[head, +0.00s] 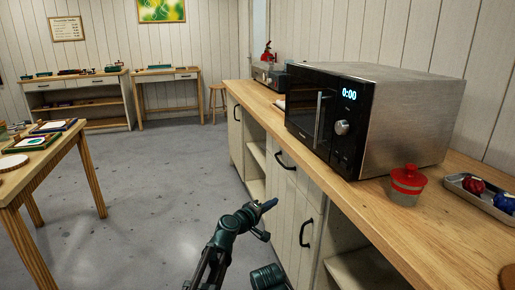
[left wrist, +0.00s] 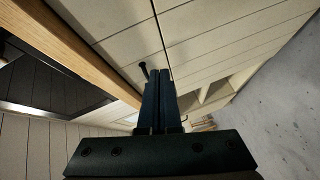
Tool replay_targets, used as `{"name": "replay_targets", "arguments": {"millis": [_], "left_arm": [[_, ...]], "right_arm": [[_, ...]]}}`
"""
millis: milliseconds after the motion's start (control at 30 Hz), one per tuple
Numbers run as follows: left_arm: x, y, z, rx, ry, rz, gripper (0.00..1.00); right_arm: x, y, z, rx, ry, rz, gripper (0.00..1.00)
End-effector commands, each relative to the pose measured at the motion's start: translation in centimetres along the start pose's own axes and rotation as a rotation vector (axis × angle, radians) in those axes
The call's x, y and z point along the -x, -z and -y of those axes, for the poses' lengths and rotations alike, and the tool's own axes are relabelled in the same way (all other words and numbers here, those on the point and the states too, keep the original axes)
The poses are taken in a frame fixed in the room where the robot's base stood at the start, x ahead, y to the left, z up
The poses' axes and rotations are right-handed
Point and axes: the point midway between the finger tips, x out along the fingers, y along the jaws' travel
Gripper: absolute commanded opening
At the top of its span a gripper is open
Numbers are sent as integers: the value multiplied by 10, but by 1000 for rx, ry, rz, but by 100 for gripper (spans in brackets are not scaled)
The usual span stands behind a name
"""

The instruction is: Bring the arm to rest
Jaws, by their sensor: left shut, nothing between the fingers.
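My left gripper (head: 268,205) is low in the head view, in front of the cabinet (head: 294,195) under the wooden counter. In the left wrist view its two dark fingers (left wrist: 161,100) lie side by side, shut and empty. A cabinet door with a dark handle (left wrist: 144,70) shows beyond the fingertips there. I cannot tell the exact gap between the fingers and the door. Another dark green part of my own body (head: 268,277) shows at the bottom of the head view. My right gripper does not show.
On the counter (head: 425,225) stand a microwave (head: 400,115) reading 0:00, a jar with a red lid (head: 406,187) and a metal tray (head: 455,182) with red and blue items. A wooden table (head: 50,158) stands at left. The grey floor (head: 150,200) between is clear.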

Motion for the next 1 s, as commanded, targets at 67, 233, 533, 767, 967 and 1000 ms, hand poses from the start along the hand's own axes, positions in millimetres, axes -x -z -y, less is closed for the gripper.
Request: {"name": "replay_targets", "arguments": {"millis": [67,233,533,767,967,1000], "left_arm": [[35,-23,30,-135,106,106,0],[114,-56,111,-372,411,342,0],[243,-66,200,-520,863,592,0],[317,-64,228,-535,1097,689,0],[333,-82,227,-579,1181,772,0],[331,-89,224,-595,1182,790,0]], "right_arm": [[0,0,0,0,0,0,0],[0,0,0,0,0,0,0],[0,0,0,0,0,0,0],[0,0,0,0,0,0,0],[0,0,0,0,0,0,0],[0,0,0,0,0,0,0]]}}
